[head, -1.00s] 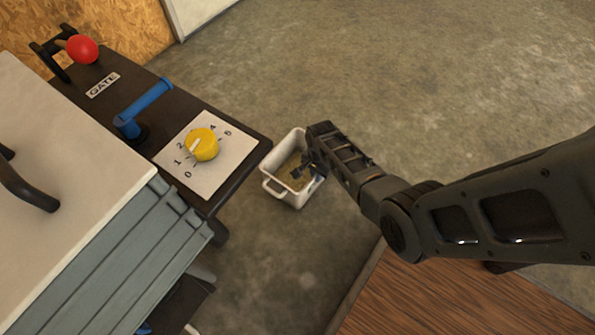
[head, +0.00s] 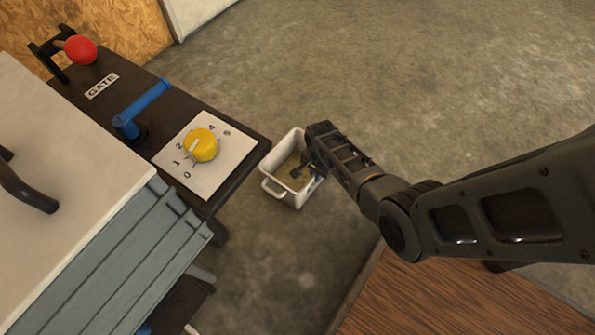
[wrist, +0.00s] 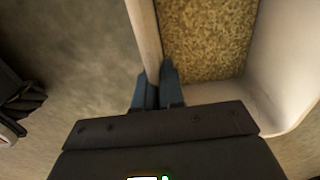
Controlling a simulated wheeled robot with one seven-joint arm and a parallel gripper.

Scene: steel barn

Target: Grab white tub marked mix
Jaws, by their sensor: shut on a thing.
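The white tub (head: 272,186) is in the middle of the head view, just right of the dark bench, with a handle on its near side. Grainy brown-yellow material (wrist: 205,40) lies inside it. The marking "mix" cannot be seen. My gripper (head: 308,168) is at the tub's right side in the head view. In the wrist view my gripper (wrist: 158,88) has one finger inside and one outside the tub wall (wrist: 146,40), shut on that wall. My arm hides part of the tub's right side.
A dark bench (head: 237,142) carries a yellow dial (head: 201,145), a blue lever (head: 145,106) and a red knob (head: 81,50) near a "GATE" label. A wooden surface (head: 430,300) lies at the lower right. Concrete floor (head: 400,80) is clear beyond.

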